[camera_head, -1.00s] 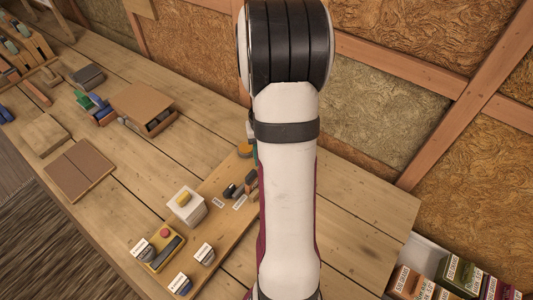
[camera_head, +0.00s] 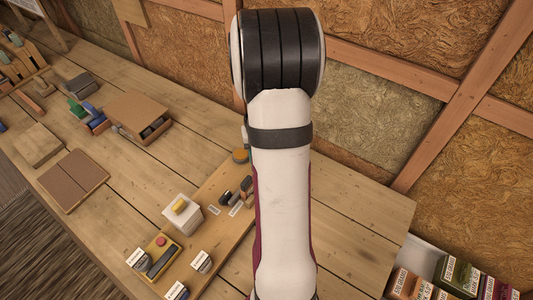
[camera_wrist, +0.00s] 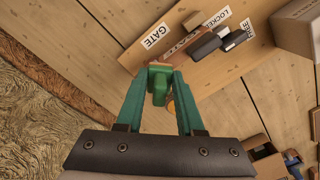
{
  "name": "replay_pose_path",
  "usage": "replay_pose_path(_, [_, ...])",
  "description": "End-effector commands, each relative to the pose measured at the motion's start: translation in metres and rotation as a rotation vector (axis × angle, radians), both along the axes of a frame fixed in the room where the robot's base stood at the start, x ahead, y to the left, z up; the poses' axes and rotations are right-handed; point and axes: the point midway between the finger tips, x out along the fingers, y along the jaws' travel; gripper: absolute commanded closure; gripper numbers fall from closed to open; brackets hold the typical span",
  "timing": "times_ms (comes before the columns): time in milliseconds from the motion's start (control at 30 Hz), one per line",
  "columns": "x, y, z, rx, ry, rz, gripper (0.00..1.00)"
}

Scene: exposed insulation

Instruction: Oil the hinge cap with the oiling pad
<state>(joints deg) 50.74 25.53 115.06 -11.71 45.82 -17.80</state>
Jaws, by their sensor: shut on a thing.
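In the wrist view my gripper (camera_wrist: 160,72) has its teal fingers closed on a green block (camera_wrist: 158,92), which looks like the oiling pad's handle; its far end is hard to make out. It is over the board, close to the GATE label (camera_wrist: 156,35). A round orange piece (camera_wrist: 170,108) shows partly behind it. I cannot tell which piece is the hinge cap, or whether the held block touches anything. In the head view my arm hides the gripper.
A cardboard box (camera_head: 138,113) stands further left. The insulated wall (camera_head: 370,115) rises behind the bench.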

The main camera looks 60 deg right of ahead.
Motion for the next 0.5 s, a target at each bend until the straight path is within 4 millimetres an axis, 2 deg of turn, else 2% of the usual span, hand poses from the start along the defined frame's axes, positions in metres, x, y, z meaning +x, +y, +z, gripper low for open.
replay_pose_path(167, [0.000,0.016,0.000,0.000,0.000,0.002,1.00])
replay_pose_path(300, [0.000,0.015,0.020,-0.004,-0.002,0.001,1.00])
replay_pose_path(500, [0.000,0.015,0.038,-0.002,-0.002,0.000,1.00])
